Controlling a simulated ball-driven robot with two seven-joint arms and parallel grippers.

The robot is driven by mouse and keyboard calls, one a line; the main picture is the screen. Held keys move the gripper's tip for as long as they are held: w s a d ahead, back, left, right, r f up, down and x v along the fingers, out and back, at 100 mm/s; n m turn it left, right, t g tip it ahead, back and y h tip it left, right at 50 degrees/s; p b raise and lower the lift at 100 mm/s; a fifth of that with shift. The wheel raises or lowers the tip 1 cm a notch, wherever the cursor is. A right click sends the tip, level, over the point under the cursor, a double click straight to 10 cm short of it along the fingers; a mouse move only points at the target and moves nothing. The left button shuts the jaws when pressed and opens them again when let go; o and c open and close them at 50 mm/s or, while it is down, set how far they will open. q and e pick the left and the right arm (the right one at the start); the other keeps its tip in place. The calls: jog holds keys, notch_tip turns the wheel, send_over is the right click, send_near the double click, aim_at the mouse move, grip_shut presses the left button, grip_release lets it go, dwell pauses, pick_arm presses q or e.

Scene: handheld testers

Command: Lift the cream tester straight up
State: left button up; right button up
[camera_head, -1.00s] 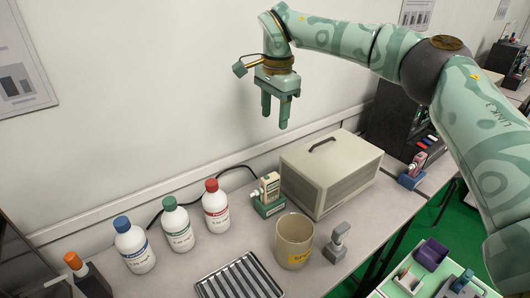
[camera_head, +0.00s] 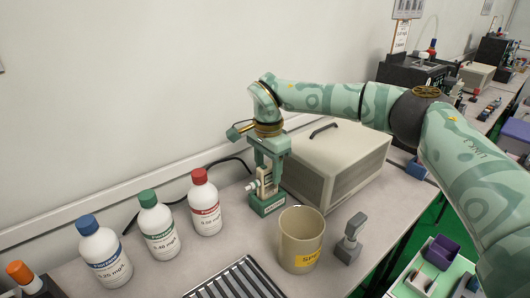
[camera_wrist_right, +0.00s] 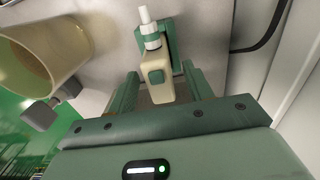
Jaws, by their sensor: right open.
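The cream tester (camera_head: 264,186) stands upright in a green holder (camera_head: 267,206) on the bench, beside the beige box. My right gripper (camera_head: 270,172) points down over the tester's upper part. In the right wrist view the cream tester (camera_wrist_right: 157,84) lies between the two green fingers of my right gripper (camera_wrist_right: 160,88). The jaws are open, with a finger on either side of the tester. The tester's white nozzle and green collar point away from the palm in that view. My left gripper is not in view.
The beige box (camera_head: 338,165) stands close at the right of the tester. A red-capped bottle (camera_head: 206,205) is at its left, with green- and blue-capped ones beyond.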

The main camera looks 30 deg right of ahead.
aim_at(268, 178)
notch_tip(268, 178, down, 3)
jog(key=shift+f+b, duration=0.1)
jog(key=shift+b, duration=0.3)
jog(key=shift+f, duration=0.35)
grip_shut()
jog(key=c, duration=1)
grip_release()
grip_shut()
jog(key=shift+r, duration=0.25)
jog(key=shift+r+p, duration=0.45)
jog(key=shift+r, duration=0.25)
jog(key=shift+r+p, duration=0.4)
jog(key=shift+r, duration=0.2)
jog(key=shift+r+p, duration=0.4)
jog(key=shift+r, duration=0.2)
jog(key=shift+r+p, duration=0.35)
jog(key=shift+r, duration=0.55)
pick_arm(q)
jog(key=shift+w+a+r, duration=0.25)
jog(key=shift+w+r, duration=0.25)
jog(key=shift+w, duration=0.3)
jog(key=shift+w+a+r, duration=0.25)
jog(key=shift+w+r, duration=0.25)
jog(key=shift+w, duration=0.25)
